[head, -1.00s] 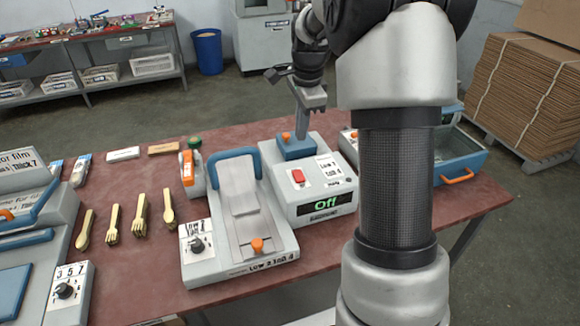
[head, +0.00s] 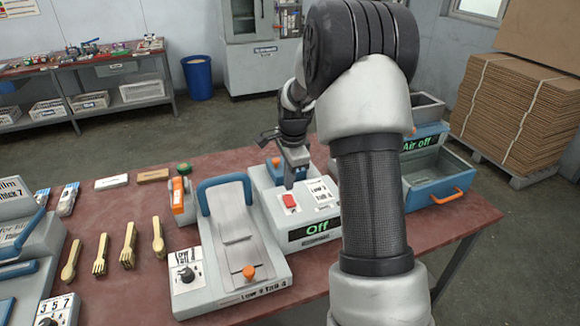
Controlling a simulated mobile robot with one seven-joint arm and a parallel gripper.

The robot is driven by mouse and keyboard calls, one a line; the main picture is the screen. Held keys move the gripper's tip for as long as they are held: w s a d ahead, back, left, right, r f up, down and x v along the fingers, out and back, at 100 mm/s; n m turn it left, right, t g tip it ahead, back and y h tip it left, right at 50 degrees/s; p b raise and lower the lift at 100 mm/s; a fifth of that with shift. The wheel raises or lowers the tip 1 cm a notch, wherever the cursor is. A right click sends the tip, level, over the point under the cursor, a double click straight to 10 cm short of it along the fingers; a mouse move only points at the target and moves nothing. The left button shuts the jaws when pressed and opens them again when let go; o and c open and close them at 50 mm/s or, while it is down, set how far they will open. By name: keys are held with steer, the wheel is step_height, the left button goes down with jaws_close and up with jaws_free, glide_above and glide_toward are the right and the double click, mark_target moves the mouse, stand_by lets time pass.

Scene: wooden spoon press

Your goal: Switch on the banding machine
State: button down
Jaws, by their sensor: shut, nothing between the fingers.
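A grey machine (head: 268,215) with a green "Off" display (head: 317,229) stands at the middle of the table; I take it for the banding machine, though its name is not readable. A red switch (head: 290,201) sits on its top, with a small printed label beside it. My gripper (head: 290,183) is shut and empty, pointing down just behind the red switch. I cannot tell whether it touches the machine. The gripper partly hides a blue part with an orange knob at the machine's back.
A machine with a blue handle (head: 224,183) and black dial stands close on the left. Several wooden forks and spoons (head: 129,243) lie further left. A blue machine reading "Air off" (head: 418,144) is at the right, partly behind my arm.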

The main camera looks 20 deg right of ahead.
mark_target(288, 198)
steer(key=shift+w+f, duration=0.2)
steer(key=shift+f, duration=0.85)
steer(key=shift+w+f, duration=0.15)
steer(key=shift+f, duration=0.9)
steer(key=shift+w+p, duration=0.15)
steer(key=shift+p, duration=0.35)
steer(key=shift+f+g, duration=0.3)
steer(key=shift+g, duration=0.1)
steer(key=shift+s, duration=0.9)
step_height(288, 198, up, 14)
steer(key=s+p, duration=0.1)
steer(key=shift+p, duration=0.35)
